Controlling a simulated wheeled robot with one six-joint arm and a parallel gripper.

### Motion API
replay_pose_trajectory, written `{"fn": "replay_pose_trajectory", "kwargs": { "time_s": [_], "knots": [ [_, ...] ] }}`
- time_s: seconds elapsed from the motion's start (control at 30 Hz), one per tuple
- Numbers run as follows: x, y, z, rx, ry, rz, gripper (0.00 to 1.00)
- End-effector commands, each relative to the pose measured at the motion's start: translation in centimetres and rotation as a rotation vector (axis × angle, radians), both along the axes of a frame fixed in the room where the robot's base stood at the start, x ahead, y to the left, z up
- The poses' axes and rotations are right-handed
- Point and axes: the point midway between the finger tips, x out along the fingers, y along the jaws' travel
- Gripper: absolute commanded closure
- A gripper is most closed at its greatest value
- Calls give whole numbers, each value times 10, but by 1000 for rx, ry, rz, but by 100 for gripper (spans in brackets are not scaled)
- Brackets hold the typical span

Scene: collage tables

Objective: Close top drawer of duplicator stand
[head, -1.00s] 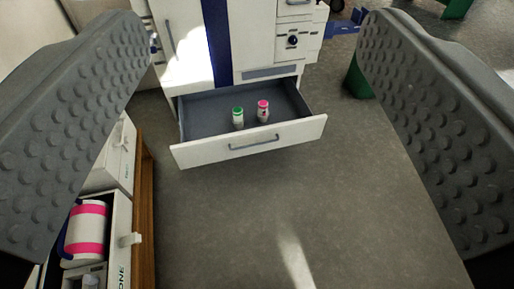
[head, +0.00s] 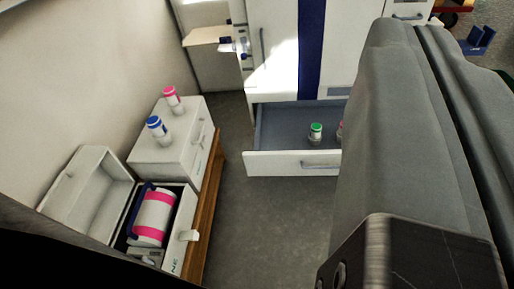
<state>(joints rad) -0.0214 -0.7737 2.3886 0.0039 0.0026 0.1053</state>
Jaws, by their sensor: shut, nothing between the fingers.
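A white cabinet (head: 270,75) with a dark blue stripe stands at the back. Its low drawer (head: 270,163) is pulled open, with a white front, a grey handle and a dark inside. A green-capped bottle (head: 315,133) stands in it. A second bottle is mostly hidden behind my gripper. No label shows whether this cabinet is the duplicator stand. My gripper (head: 416,28) is shut and empty. It fills the right of the view and covers the drawer's right end; I cannot tell whether they touch.
At left, a white box (head: 170,155) bears pink-capped (head: 172,98) and blue-capped (head: 157,130) bottles. In front, an open white unit (head: 187,222) holds a pink-and-white roll (head: 154,217). A wooden edge (head: 212,205) runs beside them. The floor between this and the drawer is clear.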

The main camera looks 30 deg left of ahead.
Motion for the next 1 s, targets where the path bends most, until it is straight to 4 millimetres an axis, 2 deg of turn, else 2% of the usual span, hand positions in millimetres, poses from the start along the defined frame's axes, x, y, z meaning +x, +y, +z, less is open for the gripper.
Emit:
{"fn": "replay_pose_trajectory", "kwargs": {
  "time_s": [0.03, 0.1, 0.37, 0.57, 1.0],
  "knots": [
    [17, 3, -6, 23, 7, 5, 100],
    [36, 6, -12, 58, 7, 9, 100],
    [104, 20, -39, 189, 7, 27, 100],
    [154, 33, -67, 289, 11, 40, 100],
    [251, 66, -150, 506, 24, 66, 100]
  ]
}}
